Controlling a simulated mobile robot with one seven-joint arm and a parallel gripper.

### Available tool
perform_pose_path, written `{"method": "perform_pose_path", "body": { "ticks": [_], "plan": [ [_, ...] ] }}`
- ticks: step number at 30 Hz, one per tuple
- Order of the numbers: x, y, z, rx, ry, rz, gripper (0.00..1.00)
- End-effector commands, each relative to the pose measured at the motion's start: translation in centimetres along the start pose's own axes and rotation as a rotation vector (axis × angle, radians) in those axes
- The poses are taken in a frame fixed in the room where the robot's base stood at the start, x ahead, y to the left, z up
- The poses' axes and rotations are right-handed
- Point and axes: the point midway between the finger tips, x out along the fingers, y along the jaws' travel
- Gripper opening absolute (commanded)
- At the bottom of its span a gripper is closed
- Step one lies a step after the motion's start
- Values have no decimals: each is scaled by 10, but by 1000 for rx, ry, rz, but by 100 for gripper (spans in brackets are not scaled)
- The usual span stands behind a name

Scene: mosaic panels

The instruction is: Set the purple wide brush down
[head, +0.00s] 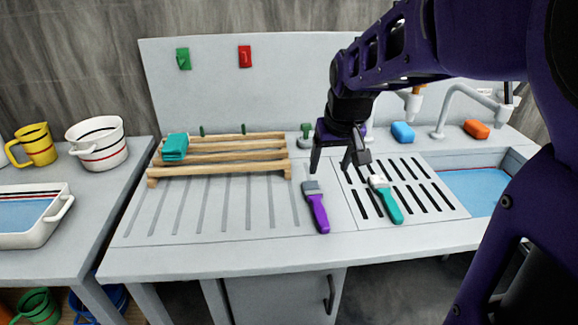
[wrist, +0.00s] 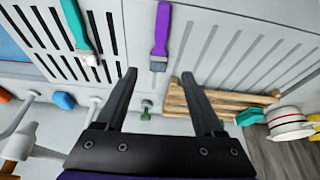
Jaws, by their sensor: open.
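The purple wide brush (head: 317,208) lies flat on the grey counter between the grooved drainboard and the slotted panel, its bristle end toward the back wall. It also shows in the wrist view (wrist: 161,30), ahead of and apart from the fingertips. My gripper (head: 338,165) is open and empty, above the counter just behind the brush's bristle end. In the wrist view my gripper (wrist: 158,75) has its two fingers spread wide with nothing between them.
A teal brush (head: 388,203) lies on the slotted panel to the right. A sink with blue water (head: 480,188) is at the right. The grooved drainboard front (head: 220,215) is clear.

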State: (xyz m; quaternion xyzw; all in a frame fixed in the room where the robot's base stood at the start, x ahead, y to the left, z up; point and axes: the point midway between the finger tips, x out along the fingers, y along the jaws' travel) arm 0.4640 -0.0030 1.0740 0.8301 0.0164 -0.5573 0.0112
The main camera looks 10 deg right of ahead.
Motion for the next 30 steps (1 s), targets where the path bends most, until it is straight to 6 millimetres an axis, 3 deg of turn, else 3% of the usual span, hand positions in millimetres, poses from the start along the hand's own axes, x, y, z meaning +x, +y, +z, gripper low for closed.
{"method": "perform_pose_path", "body": {
  "ticks": [5,18,26,30],
  "plan": [
    [20,2,2,1,1,1,70],
    [110,1,1,1,1,1,70],
    [128,1,0,1,4,1,70],
    [149,0,-2,1,2,1,70]
  ]
}}
